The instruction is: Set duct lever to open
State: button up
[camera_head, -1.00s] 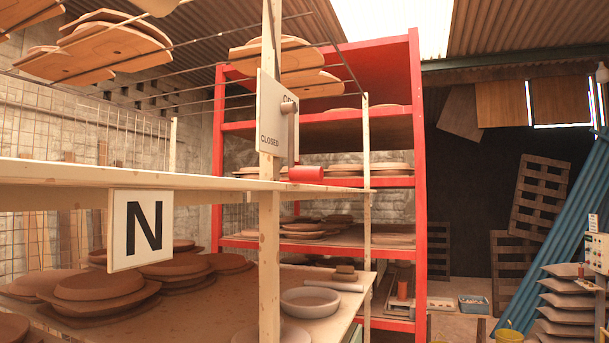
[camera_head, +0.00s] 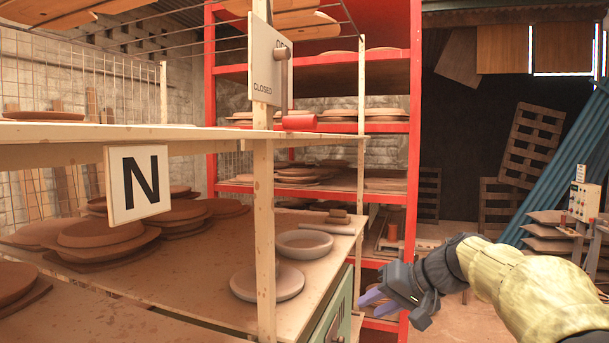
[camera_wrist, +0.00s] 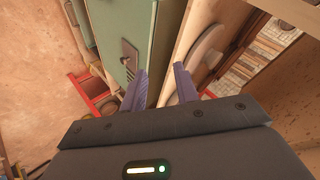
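The duct lever is on a white plate (camera_head: 264,62) fixed to a wooden post. The plate reads CLOSED at its lower left; a second label higher up is mostly hidden behind the hub. The lever arm points down from its grey hub and ends in a red handle (camera_head: 299,122) that sticks out to the right, just above the shelf board. My gripper (camera_head: 371,298) is low and to the right of the lever, well apart from it. In the wrist view its two purple fingers (camera_wrist: 160,88) are apart with nothing held between them. The lever is not seen there.
Wooden shelves (camera_head: 200,132) with clay dishes and an N sign (camera_head: 138,184) fill the left. A green cabinet (camera_head: 333,318) stands below, near my gripper. A red rack (camera_head: 412,120) is behind. Open floor lies to the right.

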aim_at(288, 122)
notch_tip(288, 122, up, 18)
jog(key=d+n+t+y, duration=0.1)
jog(key=n+t+y, duration=0.1)
jog(key=n+y, duration=0.25)
jog(key=s+r+n+g+y+p, duration=0.1)
jog(key=s+r+n, duration=0.3)
jog(key=r, duration=0.4)
jog(key=s+d+r+n+g+y, duration=0.1)
jog(key=s+r+n+y, duration=0.3)
jog(key=r, duration=0.4)
jog(key=shift+s+p, duration=0.2)
jog(key=shift+p, duration=0.15)
jog(key=p+x, duration=0.6)
jog(key=x, duration=1)
jog(key=shift+s+a+r+p, duration=0.1)
jog(key=shift+a+r+p, duration=0.1)
jog(key=shift+a+p, duration=0.15)
jog(key=shift+a+f, duration=0.15)
jog(key=shift+a, duration=0.15)
